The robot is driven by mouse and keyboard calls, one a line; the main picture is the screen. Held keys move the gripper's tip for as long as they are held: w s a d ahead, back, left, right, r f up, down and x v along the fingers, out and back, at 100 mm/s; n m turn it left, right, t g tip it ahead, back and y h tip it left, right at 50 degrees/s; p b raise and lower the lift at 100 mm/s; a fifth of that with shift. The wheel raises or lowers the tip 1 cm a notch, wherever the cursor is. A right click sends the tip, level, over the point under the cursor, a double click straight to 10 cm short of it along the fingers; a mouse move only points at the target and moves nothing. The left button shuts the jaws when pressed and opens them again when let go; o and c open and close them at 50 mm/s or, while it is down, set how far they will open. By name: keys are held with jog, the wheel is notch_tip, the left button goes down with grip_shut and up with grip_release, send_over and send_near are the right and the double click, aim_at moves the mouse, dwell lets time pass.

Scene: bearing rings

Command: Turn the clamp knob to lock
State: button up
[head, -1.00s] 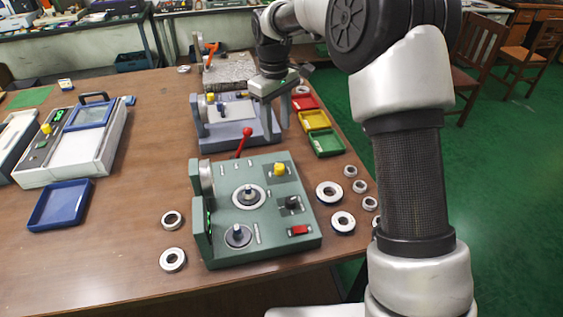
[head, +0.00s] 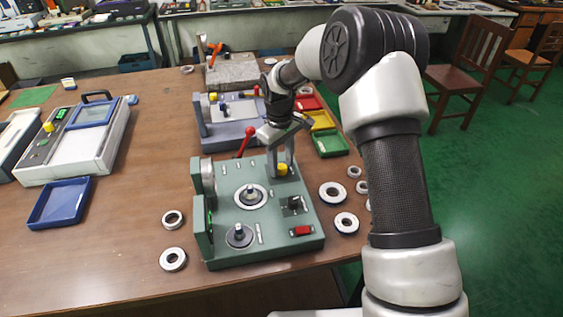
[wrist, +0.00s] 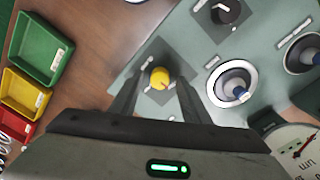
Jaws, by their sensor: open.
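The yellow clamp knob (head: 282,169) sits on the back right part of the green fixture (head: 270,222). It also shows in the wrist view (wrist: 159,78), on a dark square plate with small white marks. My gripper (head: 282,172) is over the knob, pointing down. In the wrist view my open fingers (wrist: 157,100) stand on either side of the knob's near side, with gaps showing between them and the knob. I cannot tell how far down the fingers reach.
A red-tipped lever (head: 246,137) rises at the fixture's back edge. A second fixture (head: 225,125) stands behind. Red, yellow and green trays (head: 331,146) lie to the right. Loose bearing rings (head: 332,191) lie on both sides of the fixture. A dial gauge (wrist: 300,150) shows at lower right.

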jog(key=c, duration=1)
jog(key=shift+c, duration=0.2)
jog(key=m, duration=0.4)
jog(key=shift+m, duration=0.4)
jog(key=m, duration=0.4)
jog(key=shift+w+r+m+p, duration=0.1)
jog(key=shift+m+p, duration=0.2)
jog(key=m, duration=0.4)
jog(key=shift+p, duration=0.35)
jog(key=shift+m+p, duration=0.3)
jog(key=shift+m, duration=1.9)
